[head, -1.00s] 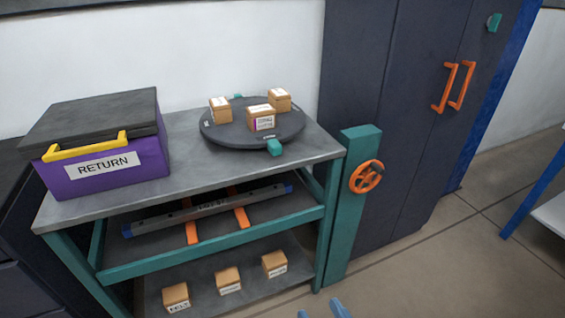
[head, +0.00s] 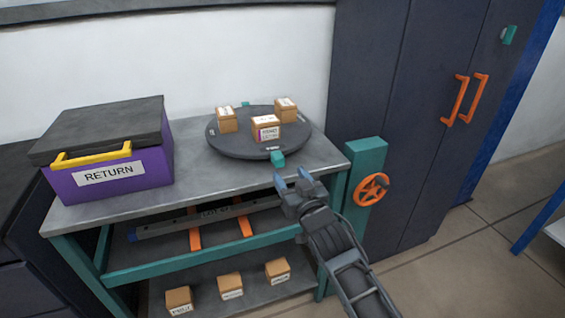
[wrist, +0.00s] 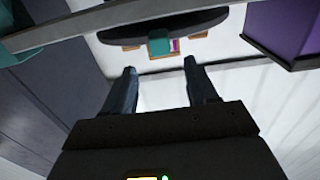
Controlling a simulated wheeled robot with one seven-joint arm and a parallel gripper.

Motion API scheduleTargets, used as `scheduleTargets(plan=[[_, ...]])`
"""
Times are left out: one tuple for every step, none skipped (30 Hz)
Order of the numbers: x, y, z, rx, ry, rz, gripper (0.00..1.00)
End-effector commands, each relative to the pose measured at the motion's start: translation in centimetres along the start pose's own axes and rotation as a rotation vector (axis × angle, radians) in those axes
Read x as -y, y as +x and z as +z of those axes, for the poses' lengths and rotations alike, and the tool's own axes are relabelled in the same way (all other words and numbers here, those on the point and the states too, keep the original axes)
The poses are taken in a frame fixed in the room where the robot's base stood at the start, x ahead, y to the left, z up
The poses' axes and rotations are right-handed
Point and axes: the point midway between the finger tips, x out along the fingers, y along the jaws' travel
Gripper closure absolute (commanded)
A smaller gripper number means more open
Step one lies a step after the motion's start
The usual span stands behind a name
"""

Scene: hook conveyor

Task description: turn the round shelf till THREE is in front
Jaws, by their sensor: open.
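The round shelf (head: 238,147) is a dark disc on top of the grey bench, with small labelled boxes on it and teal tabs at its rim. The front teal tab (head: 278,159) points toward me; it also shows in the wrist view (wrist: 158,45). The rim markings are too small to read. My gripper (head: 294,180) is open and empty, just in front of the bench edge, below and slightly right of the front tab, apart from it. In the wrist view my two fingers (wrist: 160,78) are spread, with the shelf beyond them.
A purple RETURN box (head: 120,172) with a yellow handle stands left on the bench (head: 195,187). A teal post with an orange handwheel (head: 372,190) stands at the right, by a dark cabinet (head: 410,110). Lower shelves hold a long bar and boxes (head: 230,286).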

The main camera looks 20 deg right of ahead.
Motion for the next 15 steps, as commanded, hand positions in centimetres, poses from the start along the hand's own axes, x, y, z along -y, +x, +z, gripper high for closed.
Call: scheduleTargets(plan=[[0.1,0.6,0.1,-0.002,-0.001,-0.003,0.43],[0.1,1.0,0.1,-0.002,-0.001,-0.002,0.43],[0.2,1.6,0.0,-0.002,-0.001,-0.003,0.43],[0.2,2.1,0.0,-0.003,0.000,-0.003,0.43],[0.1,2.6,0.0,-0.002,-0.002,-0.002,0.43],[0.2,3.2,0.0,-0.002,0.000,-0.003,0.43],[0.1,3.6,0.0,-0.002,-0.001,-0.002,0.43],[0.1,4.1,0.0,-0.003,-0.001,-0.002,0.43],[0.2,4.6,0.0,-0.002,0.001,-0.003,0.43],[0.2,5.0,0.0,-0.003,0.000,-0.002,0.43],[0.1,5.3,0.0,-0.002,0.000,-0.001,0.43],[0.1,5.7,0.0,-0.002,0.000,-0.001,0.43],[0.1,6.0,0.0,-0.002,0.000,-0.001,0.43],[0.1,6.2,0.0,-0.002,0.001,-0.002,0.43],[0.1,6.5,0.0,-0.001,0.001,-0.002,0.43]])
